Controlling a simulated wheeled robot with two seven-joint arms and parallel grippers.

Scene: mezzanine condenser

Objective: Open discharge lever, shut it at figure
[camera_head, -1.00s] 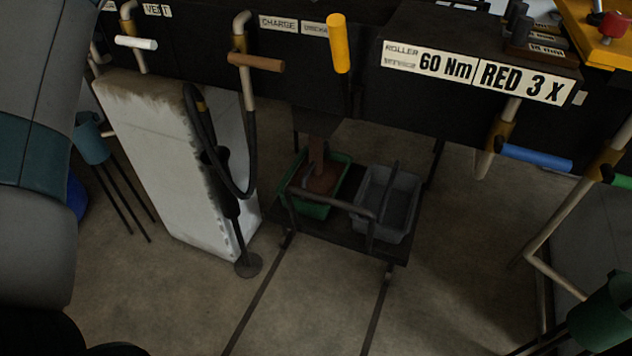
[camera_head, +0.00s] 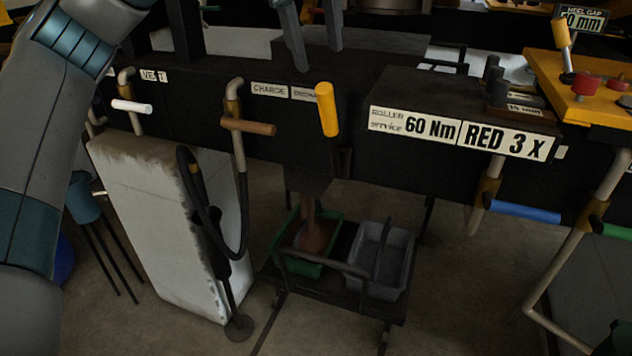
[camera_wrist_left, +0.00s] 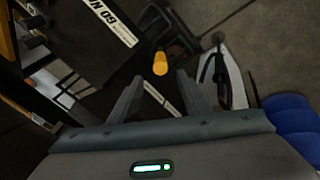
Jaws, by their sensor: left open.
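My left gripper (camera_head: 318,60) is open and empty, above and behind the handle in the head view. In the left wrist view its two fingers (camera_wrist_left: 159,77) are spread, with the handle's end seen between and beyond them; no contact shows. Below, a brown column (camera_head: 309,212) meets brown material in a green tub (camera_head: 335,232). My right gripper is out of view.
Nearby are a brown handle (camera_head: 248,127) with a black hose, a white handle (camera_head: 132,107) and a blue handle (camera_head: 525,211). A cart below carries the green tub and a grey tub (camera_head: 402,262). A sign reads 60 Nm, RED 3 X (camera_head: 462,132).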

